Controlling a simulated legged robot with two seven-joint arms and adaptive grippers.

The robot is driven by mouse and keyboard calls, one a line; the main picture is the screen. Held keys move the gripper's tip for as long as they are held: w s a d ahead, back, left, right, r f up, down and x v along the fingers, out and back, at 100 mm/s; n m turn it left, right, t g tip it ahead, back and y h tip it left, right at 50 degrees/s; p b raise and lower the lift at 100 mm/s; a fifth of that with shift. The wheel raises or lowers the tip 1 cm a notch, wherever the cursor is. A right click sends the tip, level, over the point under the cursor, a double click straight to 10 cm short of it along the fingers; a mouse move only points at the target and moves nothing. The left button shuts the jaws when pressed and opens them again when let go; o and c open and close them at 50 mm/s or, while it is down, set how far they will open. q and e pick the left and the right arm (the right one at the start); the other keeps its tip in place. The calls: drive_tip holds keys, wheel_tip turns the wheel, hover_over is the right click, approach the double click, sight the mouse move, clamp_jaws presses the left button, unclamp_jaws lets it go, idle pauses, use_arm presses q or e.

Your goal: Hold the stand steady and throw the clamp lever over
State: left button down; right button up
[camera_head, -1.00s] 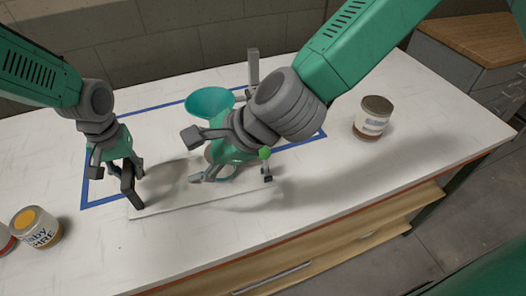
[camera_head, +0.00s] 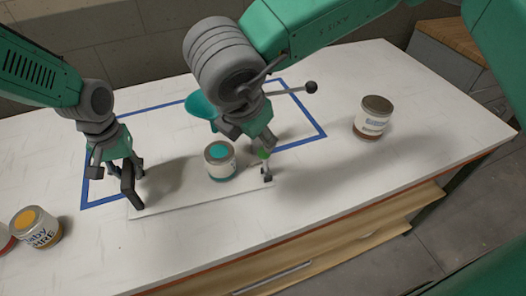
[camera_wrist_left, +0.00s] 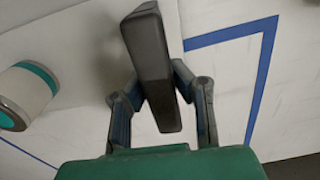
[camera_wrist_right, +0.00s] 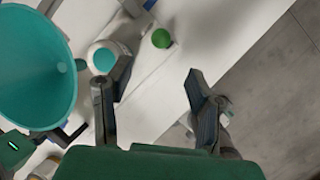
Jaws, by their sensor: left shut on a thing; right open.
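The stand's pale base plate (camera_head: 180,200) lies on the table. A dark upright grip (camera_head: 131,188) stands at its left end. My left gripper (camera_head: 125,171) is shut on this grip; the left wrist view shows the dark grip (camera_wrist_left: 152,70) between the fingers. A can with a teal top (camera_head: 220,160) stands on the plate. A green ball knob (camera_head: 264,154) sits by a small dark fitting at the plate's right end. My right gripper (camera_head: 250,142) is open and empty above and behind the knob; the right wrist view shows the knob (camera_wrist_right: 162,38) beyond the fingers, apart from them.
A teal funnel (camera_head: 201,106) is close beside my right gripper, partly hidden. A rod with a black ball (camera_head: 312,87) sticks out behind it. A brown-topped can (camera_head: 373,117) stands right, a yellow-topped can (camera_head: 37,228) left. The front table strip is clear.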

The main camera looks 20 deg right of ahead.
sight(263, 151)
drive_tip(key=x, duration=1.1)
drive_tip(key=shift+d+f, duration=0.1)
drive_tip(key=shift+f, duration=0.25)
clamp_jaws()
